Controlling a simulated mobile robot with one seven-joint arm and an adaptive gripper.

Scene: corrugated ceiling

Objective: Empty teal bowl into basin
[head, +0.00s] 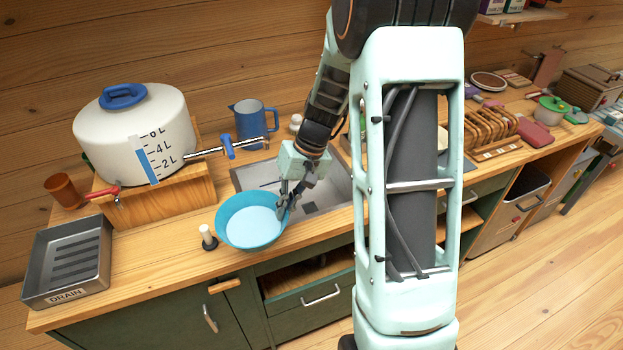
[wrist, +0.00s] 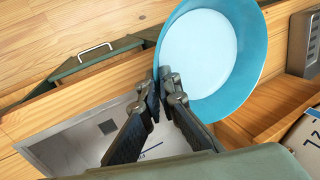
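The teal bowl (head: 228,228) is near the front of the counter, left of the steel sink basin (head: 335,192), and looks about upright. A flat pale-blue surface fills its inside and looks like liquid. The bowl also shows large in the wrist view (wrist: 247,75). My gripper (head: 284,205) is at the bowl's right rim. In the wrist view its fingertips (wrist: 166,77) are close together with the rim between them. I cannot tell whether the bowl's base touches the counter. The basin shows at lower left in the wrist view (wrist: 72,147); my arm covers part of it in the head view.
A white tank with a blue lid (head: 135,130) stands on a wooden block, its spout reaching toward the basin. A blue jug (head: 254,122) is behind the basin. A drain tray (head: 68,262) and brown cup (head: 63,190) are left.

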